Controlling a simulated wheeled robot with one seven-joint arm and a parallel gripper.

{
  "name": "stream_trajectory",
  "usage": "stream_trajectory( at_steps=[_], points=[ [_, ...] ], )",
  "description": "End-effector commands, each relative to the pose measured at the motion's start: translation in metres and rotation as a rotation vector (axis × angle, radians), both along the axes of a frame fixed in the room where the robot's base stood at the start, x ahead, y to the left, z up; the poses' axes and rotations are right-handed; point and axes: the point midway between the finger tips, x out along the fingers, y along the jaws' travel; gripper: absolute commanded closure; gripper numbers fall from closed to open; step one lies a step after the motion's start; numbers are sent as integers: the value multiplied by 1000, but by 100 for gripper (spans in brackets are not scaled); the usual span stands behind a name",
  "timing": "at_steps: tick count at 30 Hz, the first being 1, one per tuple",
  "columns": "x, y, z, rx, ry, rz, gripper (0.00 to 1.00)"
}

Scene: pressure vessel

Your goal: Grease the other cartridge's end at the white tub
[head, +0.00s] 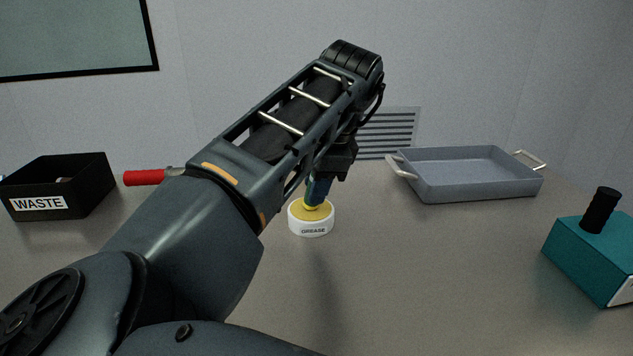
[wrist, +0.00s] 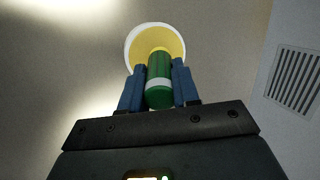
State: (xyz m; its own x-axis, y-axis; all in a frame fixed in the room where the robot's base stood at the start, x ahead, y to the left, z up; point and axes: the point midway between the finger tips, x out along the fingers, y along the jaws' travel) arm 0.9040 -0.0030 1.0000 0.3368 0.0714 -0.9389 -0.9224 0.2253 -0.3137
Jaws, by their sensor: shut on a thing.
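The white tub (head: 311,225), labelled GREASE and filled with yellow grease, stands on the table near the middle of the head view; it also shows at the top of the wrist view (wrist: 130,50). My gripper (wrist: 159,80) is shut on a green cartridge (wrist: 159,73) with a pale band near its lower end in the wrist view. The cartridge's far end points at the yellow grease and overlaps it in the picture; I cannot tell how deep it reaches.
A black WASTE bin (head: 90,185) stands at the left, with a red-handled tool (head: 145,177) beside it, partly hidden by my arm. A grey tray (head: 470,190) with two handles is at the back right. A teal block (head: 590,260) with a black knob stands at the right. The front middle is clear.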

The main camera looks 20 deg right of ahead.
Motion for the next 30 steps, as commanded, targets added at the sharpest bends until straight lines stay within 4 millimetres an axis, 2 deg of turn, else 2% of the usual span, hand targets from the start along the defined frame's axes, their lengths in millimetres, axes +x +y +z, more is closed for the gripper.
stream_trajectory(
  at_steps=[14,30],
  points=[
    [-1,0,-1,0,5,-1,100],
    [0,0,39,1,1,-1,100]
  ],
)
